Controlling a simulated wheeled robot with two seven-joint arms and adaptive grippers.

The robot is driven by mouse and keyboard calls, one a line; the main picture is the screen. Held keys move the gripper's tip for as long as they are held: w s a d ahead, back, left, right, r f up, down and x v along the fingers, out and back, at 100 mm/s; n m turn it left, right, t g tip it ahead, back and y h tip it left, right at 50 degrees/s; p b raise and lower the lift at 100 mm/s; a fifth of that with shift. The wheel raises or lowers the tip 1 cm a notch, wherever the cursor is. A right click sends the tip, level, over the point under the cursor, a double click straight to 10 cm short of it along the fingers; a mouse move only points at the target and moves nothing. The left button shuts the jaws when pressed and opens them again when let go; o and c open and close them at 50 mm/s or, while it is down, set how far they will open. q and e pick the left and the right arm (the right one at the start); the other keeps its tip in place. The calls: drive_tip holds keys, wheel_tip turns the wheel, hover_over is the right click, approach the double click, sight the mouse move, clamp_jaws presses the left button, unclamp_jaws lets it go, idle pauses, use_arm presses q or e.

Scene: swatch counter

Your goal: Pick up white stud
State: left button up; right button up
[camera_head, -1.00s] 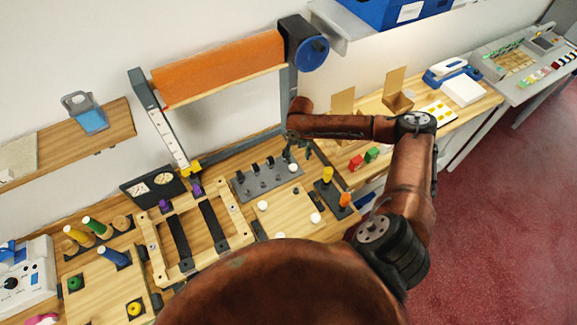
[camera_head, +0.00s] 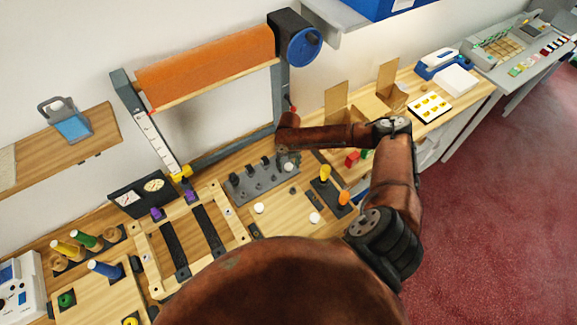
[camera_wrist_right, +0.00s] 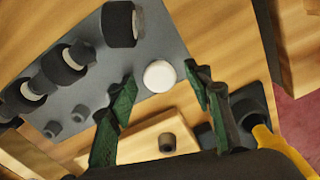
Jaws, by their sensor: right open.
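In the right wrist view a round white stud (camera_wrist_right: 159,76) sits on the grey plate (camera_wrist_right: 172,50), near its edge. My right gripper (camera_wrist_right: 161,82) is open, with one green-padded finger on each side of the stud in the picture. I cannot tell whether the fingers touch it. In the head view the right gripper (camera_head: 288,155) is over the right end of the plate, and the stud (camera_head: 288,167) shows just below it. Two other white studs lie on the wooden board, one to the left (camera_head: 259,208) and one to the right (camera_head: 314,218). My left gripper is out of view.
Dark rollers (camera_wrist_right: 62,63) stand along the plate. A yellow peg (camera_head: 325,173) and an orange peg (camera_head: 344,197) stand to the right. A wooden frame (camera_head: 150,245) is to the left.

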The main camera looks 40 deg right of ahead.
drive_tip(key=shift+f, duration=0.85)
drive_tip(key=shift+c, duration=0.2)
drive_tip(key=c, duration=0.8)
